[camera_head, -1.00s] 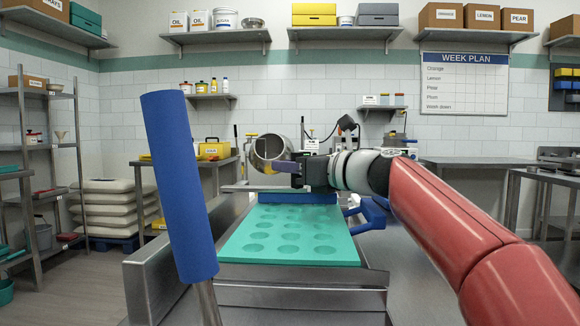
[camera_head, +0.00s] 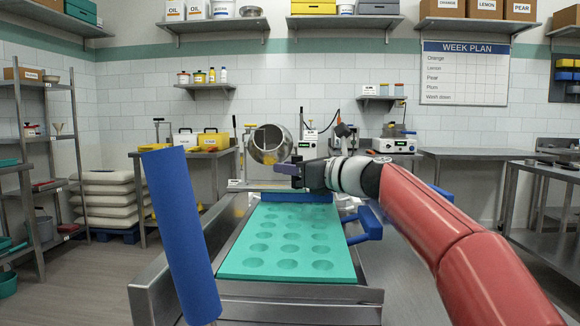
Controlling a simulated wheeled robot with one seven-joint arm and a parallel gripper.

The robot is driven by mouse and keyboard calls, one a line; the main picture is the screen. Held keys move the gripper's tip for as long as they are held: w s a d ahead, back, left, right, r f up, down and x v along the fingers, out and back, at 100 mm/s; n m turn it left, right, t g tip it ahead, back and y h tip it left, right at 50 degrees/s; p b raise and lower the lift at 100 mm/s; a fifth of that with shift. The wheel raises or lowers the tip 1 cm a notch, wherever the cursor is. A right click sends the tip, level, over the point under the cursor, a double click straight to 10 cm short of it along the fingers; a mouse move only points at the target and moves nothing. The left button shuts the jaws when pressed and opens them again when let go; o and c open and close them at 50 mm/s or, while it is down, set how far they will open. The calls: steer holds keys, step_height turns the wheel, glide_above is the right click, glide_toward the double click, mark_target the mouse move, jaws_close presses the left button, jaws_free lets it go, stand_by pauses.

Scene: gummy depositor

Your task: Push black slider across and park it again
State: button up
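I cannot make out the black slider for certain; the gripper and the drum may hide it. My gripper (camera_head: 283,169) reaches in from the right, pointing left over the far end of the depositor. A teal mould tray (camera_head: 235,265) with rows of round cavities lies on the steel bed below. A blue bar (camera_head: 300,196) crosses the tray's far end.
A thick blue handle (camera_head: 182,235) rises close in front at the left. Blue brackets (camera_head: 368,222) stick out at the tray's right side. Steel side rails (camera_head: 165,285) border the bed. A rack (camera_head: 50,150) and stacked sacks (camera_head: 108,195) stand farther left.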

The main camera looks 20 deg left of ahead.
steer(key=o, duration=0.4)
steer(key=shift+o, duration=0.2)
steer(key=shift+b+v, duration=0.85)
steer(key=shift+v, duration=3.1)
